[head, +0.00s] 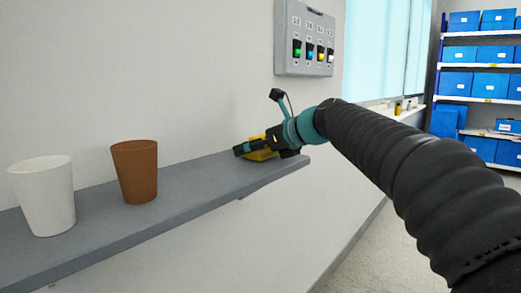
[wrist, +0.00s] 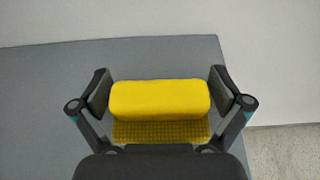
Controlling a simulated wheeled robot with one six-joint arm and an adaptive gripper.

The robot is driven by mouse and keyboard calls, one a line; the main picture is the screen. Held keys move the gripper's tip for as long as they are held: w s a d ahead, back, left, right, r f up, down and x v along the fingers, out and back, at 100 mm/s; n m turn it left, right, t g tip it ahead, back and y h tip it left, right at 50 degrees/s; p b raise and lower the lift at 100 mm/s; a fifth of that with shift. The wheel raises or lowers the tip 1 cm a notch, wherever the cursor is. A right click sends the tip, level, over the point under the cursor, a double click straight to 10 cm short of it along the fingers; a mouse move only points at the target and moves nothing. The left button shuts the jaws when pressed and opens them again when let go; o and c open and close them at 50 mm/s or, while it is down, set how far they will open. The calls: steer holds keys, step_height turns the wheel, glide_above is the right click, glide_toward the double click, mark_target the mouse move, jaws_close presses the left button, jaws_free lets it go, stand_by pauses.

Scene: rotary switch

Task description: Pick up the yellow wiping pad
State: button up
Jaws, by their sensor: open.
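The yellow wiping pad (wrist: 160,99) lies on the grey shelf (wrist: 40,90) and fills the space between my fingers in the wrist view. It has a smooth yellow block on top and a darker textured strip along its near side. My gripper (wrist: 158,92) is open, with one finger at each short end of the pad. The gaps at both ends look very small, and I cannot tell whether the fingers touch it. In the head view, the pad (head: 262,154) is partly hidden behind my gripper (head: 250,148), near the shelf's right end.
A brown cup (head: 135,172) and a white cup (head: 42,196) stand on the shelf to the left. A switch panel (head: 306,40) with several lit rotary switches is on the wall above. The shelf between the brown cup and my gripper is clear. Blue bins (head: 456,84) stand on far shelving.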

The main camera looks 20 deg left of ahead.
steer(key=shift+c, duration=0.2)
steer(key=c, duration=0.9)
steer(key=shift+o, duration=0.2)
steer(key=shift+r, duration=0.1)
